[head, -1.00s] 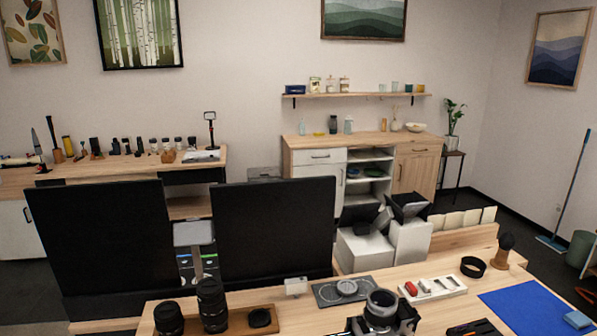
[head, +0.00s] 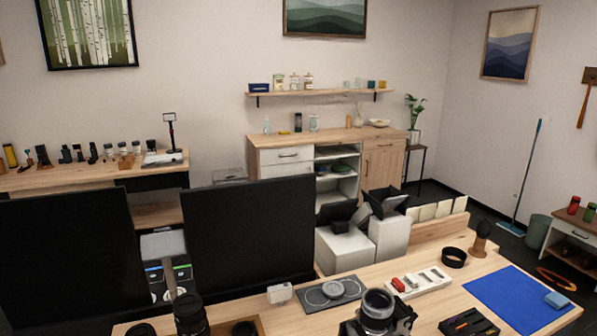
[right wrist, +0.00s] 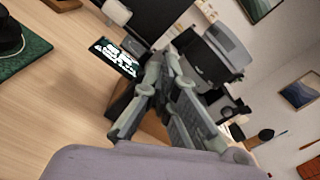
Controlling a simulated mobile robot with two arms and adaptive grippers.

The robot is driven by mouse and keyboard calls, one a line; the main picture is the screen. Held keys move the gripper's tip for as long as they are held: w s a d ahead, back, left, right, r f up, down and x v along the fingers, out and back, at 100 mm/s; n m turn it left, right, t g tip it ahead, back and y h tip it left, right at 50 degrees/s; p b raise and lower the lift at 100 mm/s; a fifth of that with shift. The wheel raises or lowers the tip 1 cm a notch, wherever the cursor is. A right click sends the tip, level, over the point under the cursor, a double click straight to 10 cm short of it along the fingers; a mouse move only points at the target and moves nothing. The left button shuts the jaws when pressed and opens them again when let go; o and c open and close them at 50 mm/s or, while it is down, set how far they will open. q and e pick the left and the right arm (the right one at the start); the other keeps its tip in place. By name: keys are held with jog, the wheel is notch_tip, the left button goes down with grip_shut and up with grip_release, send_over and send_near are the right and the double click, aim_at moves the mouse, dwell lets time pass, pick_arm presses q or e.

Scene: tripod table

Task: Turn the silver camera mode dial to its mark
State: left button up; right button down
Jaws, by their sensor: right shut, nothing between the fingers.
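A silver and black camera (head: 377,306) stands at the front edge of the wooden table in the head view, its lower part cut off by the frame. Its mode dial and mark are too small to make out. My right gripper (right wrist: 168,64) shows in the right wrist view. Its fingers are together and hold nothing, above a wooden surface. I cannot make out the camera clearly in that view. Neither gripper shows in the head view.
Near the camera are a grey tray with a round disc (head: 332,290), a white tray with small items (head: 421,283), a black ring (head: 454,257) and a blue mat (head: 505,307). Two large black panels (head: 250,235) stand at the left. A green mat (right wrist: 45,52) lies in the right wrist view.

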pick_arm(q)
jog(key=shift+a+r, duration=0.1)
pick_arm(e)
jog(key=shift+w+r, duration=0.15)
jog(key=shift+r, duration=0.1)
dwell(0.3)
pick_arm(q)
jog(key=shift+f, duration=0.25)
pick_arm(e)
jog(key=shift+d+f, duration=0.1)
jog(key=shift+f, duration=0.1)
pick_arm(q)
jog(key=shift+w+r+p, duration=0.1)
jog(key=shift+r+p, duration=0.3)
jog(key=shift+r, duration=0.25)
pick_arm(e)
jog(key=shift+w+d+r, duration=0.1)
jog(key=shift+d, duration=0.15)
